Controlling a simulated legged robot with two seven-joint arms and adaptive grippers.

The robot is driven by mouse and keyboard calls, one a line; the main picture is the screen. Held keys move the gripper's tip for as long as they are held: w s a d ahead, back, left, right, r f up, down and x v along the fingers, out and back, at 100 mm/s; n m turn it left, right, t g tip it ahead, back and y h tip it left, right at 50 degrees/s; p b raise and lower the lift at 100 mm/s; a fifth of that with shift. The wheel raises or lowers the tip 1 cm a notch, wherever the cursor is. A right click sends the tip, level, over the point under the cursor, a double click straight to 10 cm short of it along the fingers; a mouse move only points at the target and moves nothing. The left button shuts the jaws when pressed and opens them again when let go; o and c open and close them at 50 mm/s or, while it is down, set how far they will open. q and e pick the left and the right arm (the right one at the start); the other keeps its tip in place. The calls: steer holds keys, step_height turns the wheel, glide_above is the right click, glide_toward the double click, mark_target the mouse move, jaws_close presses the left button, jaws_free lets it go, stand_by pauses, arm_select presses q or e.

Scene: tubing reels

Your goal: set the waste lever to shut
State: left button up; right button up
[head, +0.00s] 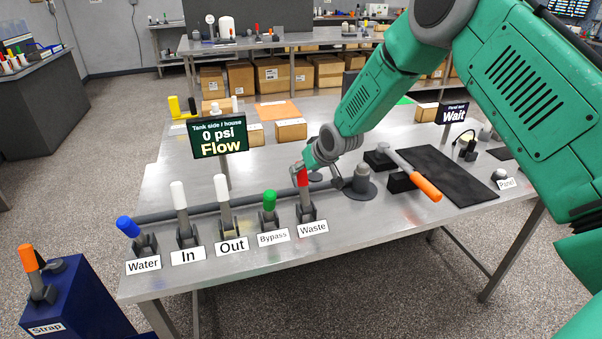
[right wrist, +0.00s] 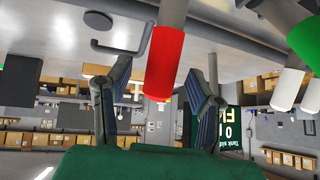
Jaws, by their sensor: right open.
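The waste lever (head: 303,179) has a red grip and stands roughly upright behind its "Waste" label (head: 313,228) in the head view. My right gripper (head: 316,176) is at the height of the red grip, with its fingers spread. In the right wrist view, the red grip (right wrist: 165,62) lies between the two open fingers of my right gripper (right wrist: 158,88), with gaps on both sides. It seems nearer the camera than the fingertips, or level with them; I cannot tell which. My left gripper is not in view.
A sign (head: 219,136) reads "0 psi Flow".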

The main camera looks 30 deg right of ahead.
steer(key=v, duration=0.8)
steer(key=shift+r, duration=0.1)
